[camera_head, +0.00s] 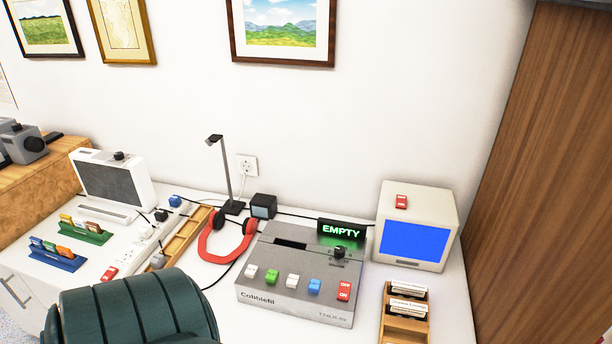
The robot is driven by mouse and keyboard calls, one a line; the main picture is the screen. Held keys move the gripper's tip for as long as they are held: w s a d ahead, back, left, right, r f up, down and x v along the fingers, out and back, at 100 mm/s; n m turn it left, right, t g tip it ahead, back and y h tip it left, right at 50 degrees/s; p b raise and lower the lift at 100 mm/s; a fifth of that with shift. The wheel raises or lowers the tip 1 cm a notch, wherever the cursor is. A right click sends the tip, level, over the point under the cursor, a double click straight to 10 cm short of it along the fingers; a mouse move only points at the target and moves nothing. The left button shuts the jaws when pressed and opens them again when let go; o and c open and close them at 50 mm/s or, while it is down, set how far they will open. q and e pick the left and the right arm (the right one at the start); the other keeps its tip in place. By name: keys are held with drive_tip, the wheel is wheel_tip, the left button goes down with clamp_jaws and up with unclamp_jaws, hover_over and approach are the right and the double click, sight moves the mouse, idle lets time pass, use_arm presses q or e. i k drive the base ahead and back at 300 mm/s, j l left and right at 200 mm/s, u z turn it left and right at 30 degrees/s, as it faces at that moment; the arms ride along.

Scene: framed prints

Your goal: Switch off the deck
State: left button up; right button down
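The deck (295,310) is a grey box on the white desk, right of centre, with a slot in its top and a row of coloured buttons along the front. A red rocker switch (344,291) with white lettering sits at the right end of that row; I cannot tell which side is pressed. A black display (341,230) at its back right glows green with "EMPTY". A black knob (340,252) is just below the display. Neither of my grippers is in view.
A monitor (450,222) with a blue screen and a red switch stands to the right, behind a wooden card holder (392,327). Red headphones (207,249) lie to the left. A dark green ribbed shape (130,310) fills the lower left. A white speaker (147,180) is farther left.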

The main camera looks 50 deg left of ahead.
sight(344, 288)
drive_tip(key=u, duration=1.75)
drive_tip(key=i+l, duration=0.15)
drive_tip(key=i, duration=0.25)
